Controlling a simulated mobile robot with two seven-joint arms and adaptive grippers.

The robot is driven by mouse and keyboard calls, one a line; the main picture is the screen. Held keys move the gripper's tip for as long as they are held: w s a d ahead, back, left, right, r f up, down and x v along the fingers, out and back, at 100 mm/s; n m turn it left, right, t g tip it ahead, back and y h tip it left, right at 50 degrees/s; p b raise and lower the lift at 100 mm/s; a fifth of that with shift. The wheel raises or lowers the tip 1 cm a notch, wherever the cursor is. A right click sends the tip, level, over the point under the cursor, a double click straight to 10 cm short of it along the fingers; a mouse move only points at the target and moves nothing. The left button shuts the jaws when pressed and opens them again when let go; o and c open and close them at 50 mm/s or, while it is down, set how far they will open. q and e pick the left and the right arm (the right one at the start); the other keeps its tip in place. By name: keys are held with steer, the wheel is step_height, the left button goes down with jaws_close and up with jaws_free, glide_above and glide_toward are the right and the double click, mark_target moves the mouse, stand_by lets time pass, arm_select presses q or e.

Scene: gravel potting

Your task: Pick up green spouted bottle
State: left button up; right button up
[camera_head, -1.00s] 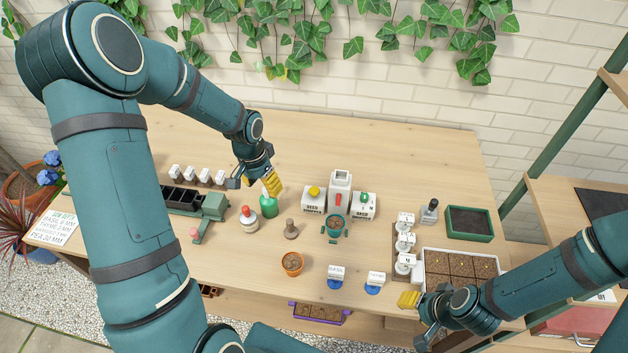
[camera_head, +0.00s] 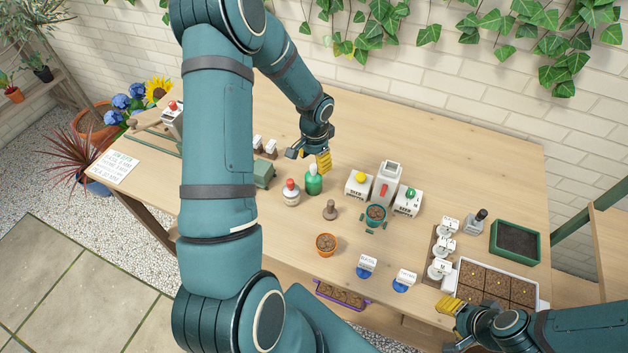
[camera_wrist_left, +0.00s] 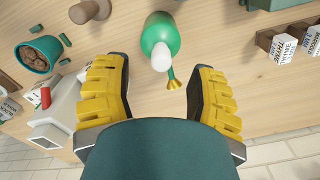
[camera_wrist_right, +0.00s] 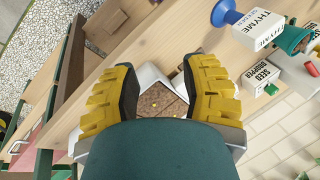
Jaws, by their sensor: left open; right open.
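The green spouted bottle (camera_head: 313,184) stands upright on the table, next to a white bottle with a red top. My left gripper (camera_head: 308,158) is open just behind and above it. In the left wrist view the green bottle (camera_wrist_left: 160,30) lies ahead between the two yellow fingertips, with its pale top and brass-coloured spout (camera_wrist_left: 173,80) pointing toward the gripper; nothing is between the jaws. My right gripper (camera_head: 448,322) is open and empty at the table's front right, near the seed tray. In the right wrist view its fingers (camera_wrist_right: 160,90) frame part of that tray.
The white bottle with the red top (camera_head: 291,193) stands close on the left of the green bottle. A wooden dibber (camera_head: 330,210), a terracotta pot (camera_head: 326,243) and a teal pot (camera_head: 375,214) stand in front and right.

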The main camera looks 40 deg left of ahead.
mark_target(313, 165)
arm_select(q)
step_height(313, 165, down, 5)
steer(key=shift+s+a+r, duration=0.1)
jaws_close()
